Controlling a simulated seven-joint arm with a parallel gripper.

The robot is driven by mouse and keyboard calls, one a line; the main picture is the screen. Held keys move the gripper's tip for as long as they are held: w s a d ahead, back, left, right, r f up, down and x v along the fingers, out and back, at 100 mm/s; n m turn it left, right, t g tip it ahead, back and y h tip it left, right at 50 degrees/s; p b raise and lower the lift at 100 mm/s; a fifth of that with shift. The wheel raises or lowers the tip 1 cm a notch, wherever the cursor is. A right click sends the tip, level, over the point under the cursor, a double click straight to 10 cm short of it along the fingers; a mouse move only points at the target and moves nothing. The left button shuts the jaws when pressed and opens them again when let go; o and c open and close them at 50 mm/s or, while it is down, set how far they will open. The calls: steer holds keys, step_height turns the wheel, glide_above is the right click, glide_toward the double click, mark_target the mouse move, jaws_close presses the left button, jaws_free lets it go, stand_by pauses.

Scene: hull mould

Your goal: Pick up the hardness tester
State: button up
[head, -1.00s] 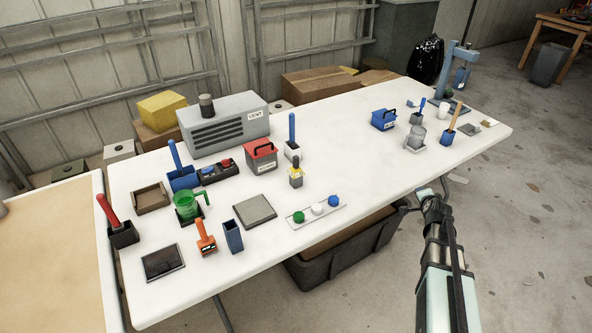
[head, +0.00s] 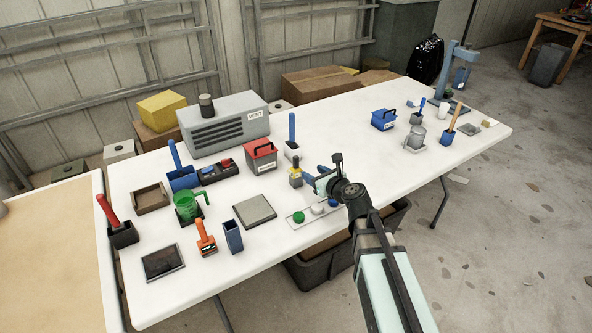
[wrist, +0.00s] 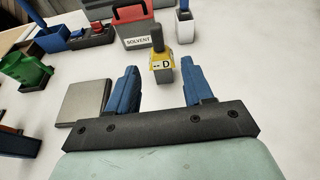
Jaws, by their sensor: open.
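A small upright tool in yellow and grey with a dark knob on top (head: 295,175) stands on the white table; its face reads "D" and it appears to be the hardness tester. In the wrist view this tester (wrist: 161,72) stands upright ahead, between the lines of my two blue fingers. My gripper (head: 311,177) is open and empty, just right of the tester in the head view. In the wrist view my gripper (wrist: 160,77) has its fingertips on either side of the tester's line.
A red solvent can (head: 262,155) and a holder with a blue handle (head: 292,150) stand behind the tester. A grey plate (head: 255,211) lies to the left. A tray with coloured caps (head: 299,216) lies partly under my arm.

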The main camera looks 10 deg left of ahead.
mark_target(297, 164)
steer(key=x, duration=0.8)
steer(key=shift+a+r, duration=0.1)
steer(key=shift+a, duration=0.45)
steer(key=shift+x, duration=2.65)
steer(key=shift+w+d, duration=0.1)
steer(key=shift+d, duration=0.1)
jaws_close()
